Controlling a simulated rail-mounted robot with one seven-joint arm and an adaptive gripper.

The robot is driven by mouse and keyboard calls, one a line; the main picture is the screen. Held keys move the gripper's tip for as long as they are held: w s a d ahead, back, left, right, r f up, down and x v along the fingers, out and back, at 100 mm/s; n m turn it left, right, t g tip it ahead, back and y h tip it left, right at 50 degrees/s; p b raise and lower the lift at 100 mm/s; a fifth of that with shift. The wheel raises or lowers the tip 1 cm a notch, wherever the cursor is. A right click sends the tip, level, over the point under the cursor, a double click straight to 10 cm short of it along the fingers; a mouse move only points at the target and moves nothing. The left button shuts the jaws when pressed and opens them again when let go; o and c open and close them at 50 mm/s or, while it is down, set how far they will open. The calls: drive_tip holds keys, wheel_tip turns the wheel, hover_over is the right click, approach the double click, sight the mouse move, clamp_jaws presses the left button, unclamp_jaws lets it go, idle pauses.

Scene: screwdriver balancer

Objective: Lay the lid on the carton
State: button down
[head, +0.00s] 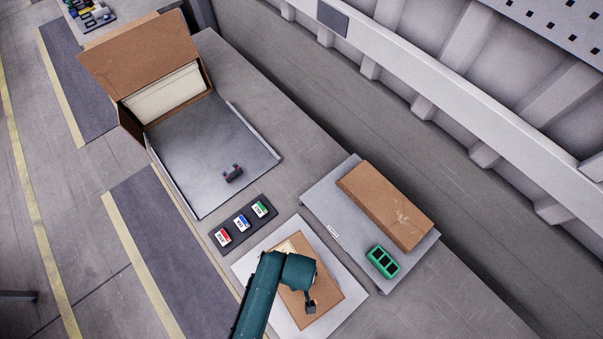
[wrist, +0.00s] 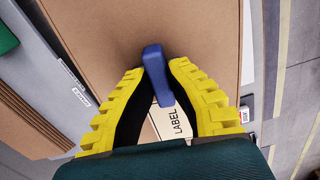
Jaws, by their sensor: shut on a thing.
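The lid is a flat brown cardboard panel (head: 328,284) with an upright blue tab (wrist: 156,72), over a pale mat at the bottom of the head view. It fills much of the wrist view (wrist: 110,40). My gripper (head: 309,305) is over it, its yellow fingers (wrist: 157,68) shut on the blue tab. A white label (wrist: 172,122) shows between the fingers. I cannot tell whether the lid is raised or what lies under it. A closed-looking brown carton (head: 386,205) lies on a grey tray at right. Another brown carton (head: 140,55) stands open at upper left.
The grey tray (head: 322,197) also holds a green holder (head: 382,262). A dark strip with red, blue and green cards (head: 241,223) lies left of the pale mat (head: 250,268). A small dark object (head: 233,173) sits on a mostly clear grey plate (head: 190,150).

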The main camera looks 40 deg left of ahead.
drive_tip(key=shift+s+a+f+n, duration=0.25)
drive_tip(key=shift+s+f+n, duration=0.25)
drive_tip(key=shift+f+n, duration=0.2)
wheel_tip(320, 180, down, 3)
drive_tip(key=b, duration=0.4)
drive_tip(key=shift+d, duration=0.1)
drive_tip(key=shift+f, duration=0.15)
idle(0.5)
drive_tip(key=shift+f+b, duration=0.65)
drive_tip(key=shift+f, duration=0.5)
drive_tip(key=shift+f, duration=0.35)
idle(0.3)
drive_tip(key=c, duration=1.1)
unclamp_jaws()
drive_tip(key=shift+c, duration=0.2)
